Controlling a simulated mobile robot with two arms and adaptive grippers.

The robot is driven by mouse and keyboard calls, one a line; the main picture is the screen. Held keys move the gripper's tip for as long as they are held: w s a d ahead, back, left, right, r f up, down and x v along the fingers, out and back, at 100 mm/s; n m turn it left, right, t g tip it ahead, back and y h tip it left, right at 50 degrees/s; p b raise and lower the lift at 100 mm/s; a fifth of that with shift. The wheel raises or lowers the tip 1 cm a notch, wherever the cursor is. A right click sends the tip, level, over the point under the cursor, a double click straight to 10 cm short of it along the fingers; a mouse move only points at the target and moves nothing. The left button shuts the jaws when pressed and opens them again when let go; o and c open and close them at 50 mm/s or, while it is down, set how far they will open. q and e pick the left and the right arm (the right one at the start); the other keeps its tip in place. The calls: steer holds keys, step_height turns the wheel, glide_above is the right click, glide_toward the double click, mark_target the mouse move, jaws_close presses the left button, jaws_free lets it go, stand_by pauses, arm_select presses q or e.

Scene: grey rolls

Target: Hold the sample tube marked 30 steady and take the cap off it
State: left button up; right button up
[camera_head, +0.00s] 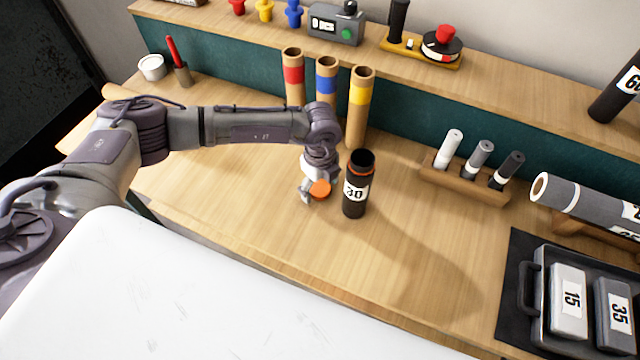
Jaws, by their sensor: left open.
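The dark sample tube marked 30 (355,196) stands upright on the wooden bench. Its top shows a dark opening with an orange ring just below the rim, and no cap sits on it. An orange cap (320,188) is just left of the tube, at the fingers of my left gripper (309,193). My left gripper is open and points down close to the bench. Whether the cap touches the fingers or rests on the bench is hard to tell. My right gripper is not in view.
Three cardboard tubes with red (293,75), blue (326,83) and yellow (360,95) bands stand behind. A wooden rack (462,187) with three small tubes is to the right. A black tray (542,322) holds blocks marked 15 and 35. The bench front is clear.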

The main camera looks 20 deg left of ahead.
mark_target(320, 188)
arm_select(q)
steer(key=shift+r, duration=0.1)
step_height(320, 188, up, 12)
steer(key=b, duration=0.2)
stand_by(0.3)
